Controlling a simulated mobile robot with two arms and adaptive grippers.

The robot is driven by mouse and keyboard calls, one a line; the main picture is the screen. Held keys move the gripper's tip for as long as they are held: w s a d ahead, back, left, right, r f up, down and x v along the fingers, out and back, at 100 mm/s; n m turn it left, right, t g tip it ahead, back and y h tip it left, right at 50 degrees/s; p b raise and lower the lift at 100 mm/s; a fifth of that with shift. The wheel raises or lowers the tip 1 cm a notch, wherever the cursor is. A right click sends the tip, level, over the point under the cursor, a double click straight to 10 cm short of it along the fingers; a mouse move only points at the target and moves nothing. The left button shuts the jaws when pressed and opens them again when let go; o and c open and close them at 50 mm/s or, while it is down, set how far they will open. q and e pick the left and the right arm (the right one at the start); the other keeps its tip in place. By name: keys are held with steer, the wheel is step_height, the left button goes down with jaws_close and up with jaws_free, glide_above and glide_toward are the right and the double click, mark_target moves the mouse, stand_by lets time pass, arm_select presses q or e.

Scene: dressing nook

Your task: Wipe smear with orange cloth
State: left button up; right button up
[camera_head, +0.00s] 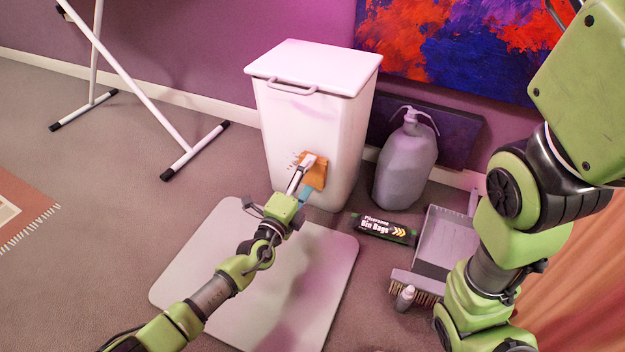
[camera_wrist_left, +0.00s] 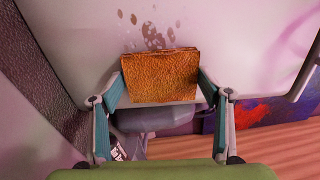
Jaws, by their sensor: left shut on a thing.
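The orange cloth (camera_head: 316,173) is against the front of the white lidded bin (camera_head: 283,115). It fills the space between the fingers of my left gripper (camera_head: 303,178). In the left wrist view the cloth (camera_wrist_left: 160,76) is a folded square, held between both fingers of the left gripper (camera_wrist_left: 160,84). The smear (camera_wrist_left: 152,30) shows as brown spots on the bin face, just beyond the cloth's edge. Part of the smear may be hidden behind the cloth. In the head view only faint spots show beside the cloth. My right arm is at the right, but its gripper is out of view.
A grey mat (camera_head: 250,285) lies before the bin. A grey pump bottle (camera_head: 406,165), a bin bags pack (camera_head: 384,229), a dustpan (camera_head: 443,240), a brush (camera_head: 416,285) and a small bottle (camera_head: 405,297) stand or lie to the right. A white rack (camera_head: 145,95) stands left.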

arm_select(q)
steer(key=shift+w+a+r+b, duration=0.15)
steer(key=shift+w+a, duration=0.35)
steer(key=shift+a, duration=0.6)
steer(key=shift+w+a+b, duration=0.1)
steer(key=shift+w+a, duration=0.35)
steer(key=shift+a, duration=0.6)
steer(key=shift+w+a+r+b, duration=0.15)
steer(key=shift+w+a, duration=0.35)
steer(key=shift+a, duration=0.6)
steer(key=shift+w+a+f, duration=0.1)
steer(key=shift+w+a, duration=0.15)
steer(key=shift+a, duration=0.45)
steer(key=shift+w+a, duration=0.25)
steer(key=shift+a, duration=0.4)
steer(key=shift+s+f, duration=0.1)
steer(key=shift+s, duration=0.05)
glide_toward(282, 156)
steer(key=shift+f+p, duration=0.15)
steer(key=shift+p, duration=0.25)
steer(key=shift+s, duration=0.15)
